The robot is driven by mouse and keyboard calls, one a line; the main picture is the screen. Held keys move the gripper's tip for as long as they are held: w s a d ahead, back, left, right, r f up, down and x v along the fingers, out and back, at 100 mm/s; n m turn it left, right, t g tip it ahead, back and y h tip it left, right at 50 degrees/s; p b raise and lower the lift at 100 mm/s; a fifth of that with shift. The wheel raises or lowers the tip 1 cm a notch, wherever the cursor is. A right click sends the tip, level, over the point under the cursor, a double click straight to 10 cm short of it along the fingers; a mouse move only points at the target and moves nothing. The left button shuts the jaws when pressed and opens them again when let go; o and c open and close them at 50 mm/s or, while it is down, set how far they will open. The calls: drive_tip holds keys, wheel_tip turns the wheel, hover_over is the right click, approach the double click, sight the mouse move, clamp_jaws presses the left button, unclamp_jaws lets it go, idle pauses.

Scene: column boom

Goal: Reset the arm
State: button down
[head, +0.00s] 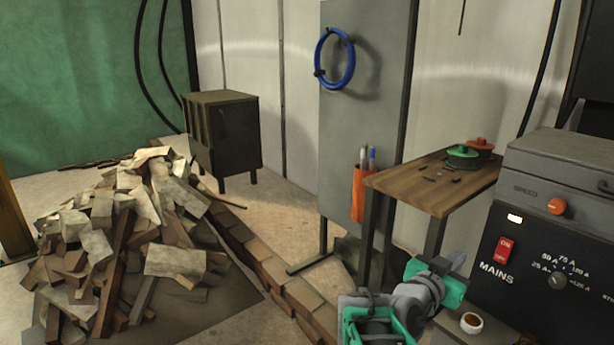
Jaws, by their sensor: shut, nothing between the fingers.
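Part of my own arm, grey links with green covers, shows at the bottom right of the head view, folded low in front of the wooden table. It is cut off by the bottom edge of the picture. No held object shows. The arm's visible part appears close to a small grey surface with a white cup (471,323) of brown contents, but I cannot tell the gap.
A welding machine (510,285) with a red switch stands at the right. A wooden-topped table (425,187) bears green and orange-red items. A grey panel (352,130) holds a blue hose coil (335,58). A rubble heap (130,240), brick row (270,270) and dark cabinet (222,137) stand left.

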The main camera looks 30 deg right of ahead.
drive_tip(key=w+a+r+n+t+y+p, duration=0.1)
drive_tip(key=w+a+r+n+y+p, duration=0.25)
drive_tip(key=a+p, duration=0.35)
drive_tip(key=w+a+r+n+t+y+p, duration=0.15)
drive_tip(key=w+a+y+p, duration=0.25)
drive_tip(key=a, duration=0.5)
drive_tip(key=w+a+r+n+y+p, duration=0.35)
drive_tip(key=a+p, duration=0.25)
drive_tip(key=a, duration=0.2)
drive_tip(key=s+a+r+n+g+y+p, duration=0.1)
drive_tip(key=s+a+r+n+y+p, duration=0.1)
drive_tip(key=a, duration=0.7)
drive_tip(key=s+a+r+n+g+y+p, duration=0.2)
drive_tip(key=s+a+r+n+y+p, duration=0.1)
drive_tip(key=a, duration=0.5)
drive_tip(key=s+r+n+p, duration=0.1)
drive_tip(key=n+p, duration=0.1)
drive_tip(key=p, duration=0.1)
drive_tip(key=shift+s+a+y, duration=0.3)
drive_tip(key=shift+s+a, duration=0.05)
